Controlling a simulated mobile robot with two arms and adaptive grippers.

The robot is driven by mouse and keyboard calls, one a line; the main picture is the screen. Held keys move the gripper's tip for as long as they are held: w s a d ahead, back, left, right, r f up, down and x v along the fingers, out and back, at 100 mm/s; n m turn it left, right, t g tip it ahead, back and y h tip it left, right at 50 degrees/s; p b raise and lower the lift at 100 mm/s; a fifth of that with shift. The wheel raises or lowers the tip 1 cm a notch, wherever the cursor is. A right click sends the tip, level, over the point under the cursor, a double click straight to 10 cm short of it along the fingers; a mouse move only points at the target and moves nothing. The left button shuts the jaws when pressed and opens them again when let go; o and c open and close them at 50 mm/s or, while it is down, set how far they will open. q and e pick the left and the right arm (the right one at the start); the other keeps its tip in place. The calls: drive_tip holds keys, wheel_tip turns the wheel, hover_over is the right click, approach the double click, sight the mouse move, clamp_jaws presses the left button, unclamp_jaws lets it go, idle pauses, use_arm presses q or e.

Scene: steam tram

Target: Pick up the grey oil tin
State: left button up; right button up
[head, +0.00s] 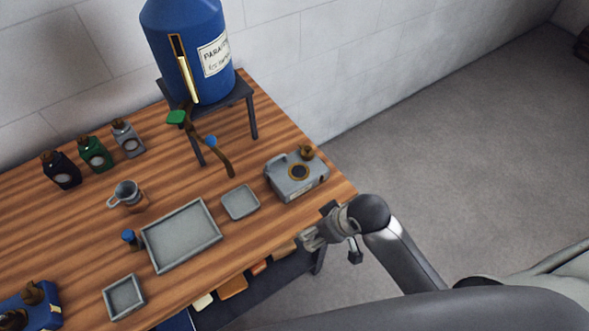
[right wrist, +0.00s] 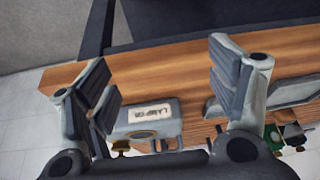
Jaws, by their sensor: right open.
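A small grey tin (head: 129,139) with a brown cap and a pale round label stands at the back left of the wooden table (head: 90,222), beside a green tin (head: 95,153) and a black tin (head: 62,170). A larger grey box-shaped can (head: 297,178) with a brass cap and dark round top opening stands at the right end. In the right wrist view its lettered label (right wrist: 150,114) shows between the fingers, apart from them. My right gripper (head: 318,236) is open and empty near the table's right front edge. My left gripper is not in view.
A blue drum (head: 190,45) with a tap stands on a dark stand at the back. A shelf is below; floor is clear right.

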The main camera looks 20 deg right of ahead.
drive_tip(key=w+a+r+n, duration=0.1)
drive_tip(key=w+r, duration=0.2)
drive_tip(key=n, duration=0.3)
approach(307, 149)
drive_tip(key=shift+g+y, duration=0.3)
drive_tip(key=shift+g, duration=0.1)
drive_tip(key=x, duration=0.2)
drive_tip(key=p+x, duration=0.1)
drive_tip(key=x, duration=0.2)
drive_tip(key=shift+w+d+f, duration=0.2)
drive_tip(key=shift+d+f, duration=0.1)
drive_tip(key=shift+f, duration=0.1)
drive_tip(key=shift+p+x, duration=0.75)
drive_tip(key=shift+p, duration=0.05)
drive_tip(key=x, duration=0.1)
drive_tip(key=p+x, duration=0.1)
drive_tip(key=x, duration=0.1)
drive_tip(key=shift+w+r, duration=0.1)
drive_tip(key=shift+w, duration=0.15)
drive_tip(key=shift+w+a+f, duration=0.1)
drive_tip(key=shift+a+f, duration=0.05)
drive_tip(key=shift+f, duration=0.3)
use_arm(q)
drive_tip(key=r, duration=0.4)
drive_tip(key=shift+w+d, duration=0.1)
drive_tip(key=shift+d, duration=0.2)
